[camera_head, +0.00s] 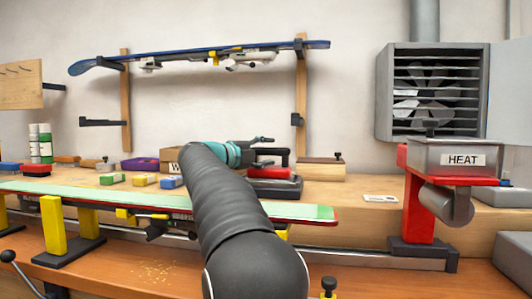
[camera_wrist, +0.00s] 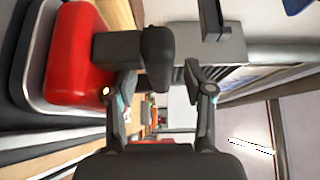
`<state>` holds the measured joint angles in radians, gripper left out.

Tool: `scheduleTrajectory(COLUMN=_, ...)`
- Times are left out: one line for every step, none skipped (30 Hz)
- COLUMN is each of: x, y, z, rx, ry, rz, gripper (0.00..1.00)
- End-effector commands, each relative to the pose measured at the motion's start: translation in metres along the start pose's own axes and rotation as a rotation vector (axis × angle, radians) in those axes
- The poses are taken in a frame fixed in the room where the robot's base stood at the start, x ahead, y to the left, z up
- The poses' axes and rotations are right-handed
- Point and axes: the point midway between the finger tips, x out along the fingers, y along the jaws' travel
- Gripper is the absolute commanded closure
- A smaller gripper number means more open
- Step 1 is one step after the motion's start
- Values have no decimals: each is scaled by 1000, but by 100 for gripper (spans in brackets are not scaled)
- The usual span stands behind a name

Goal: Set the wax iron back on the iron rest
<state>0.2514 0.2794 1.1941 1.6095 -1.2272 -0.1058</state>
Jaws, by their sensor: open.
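The wax iron (camera_head: 275,172) has a red body and a black handle. It sits behind the green-topped ski, right of my arm, over a dark grey base (camera_head: 290,190) that looks like the iron rest; where the two meet is unclear. In the wrist view the iron's red body (camera_wrist: 75,60) fills the upper left, with a small orange light and a grey plate at its side. My gripper (camera_wrist: 160,78) is open. The end of the black handle (camera_wrist: 157,50) shows in front of and between its fingertips, not clasped. In the head view my gripper (camera_head: 262,150) is at handle height, partly hidden.
A ski (camera_head: 100,195) lies across yellow supports along the front of the bench. Coloured wax blocks (camera_head: 143,180) stand behind it. A red stand with a HEAT box (camera_head: 455,158) is at the right.

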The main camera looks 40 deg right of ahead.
Motion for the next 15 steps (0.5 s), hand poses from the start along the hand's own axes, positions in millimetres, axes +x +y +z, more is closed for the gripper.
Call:
scheduleTrajectory(x=-4, y=0, z=0, rx=0, ry=-2, rz=0, gripper=46)
scheduleTrajectory(x=-6, y=0, z=1, rx=0, ry=-3, rz=0, gripper=46)
scheduleTrajectory(x=-11, y=-1, z=1, rx=1, ry=-4, rz=0, gripper=46)
scheduleTrajectory(x=-15, y=-1, z=1, rx=1, ry=-4, rz=0, gripper=46)
scheduleTrajectory(x=-20, y=-1, z=0, rx=1, ry=-4, rz=-1, gripper=46)
scheduleTrajectory(x=-27, y=-1, z=0, rx=1, ry=-4, rz=-1, gripper=46)
scheduleTrajectory(x=-33, y=-1, z=1, rx=1, ry=-5, rz=-1, gripper=46)
scheduleTrajectory(x=-39, y=-1, z=1, rx=1, ry=-5, rz=-1, gripper=46)
scheduleTrajectory(x=-48, y=-1, z=1, rx=1, ry=-6, rz=-1, gripper=46)
scheduleTrajectory(x=-54, y=-1, z=0, rx=2, ry=-6, rz=-1, gripper=46)
scheduleTrajectory(x=-60, y=-1, z=0, rx=2, ry=-5, rz=-1, gripper=46)
scheduleTrajectory(x=-68, y=-1, z=0, rx=2, ry=-6, rz=-1, gripper=46)
scheduleTrajectory(x=-74, y=-1, z=0, rx=2, ry=-5, rz=-1, gripper=46)
scheduleTrajectory(x=-79, y=-1, z=0, rx=1, ry=-5, rz=-1, gripper=46)
scheduleTrajectory(x=-86, y=-1, z=0, rx=1, ry=-5, rz=-1, gripper=46)
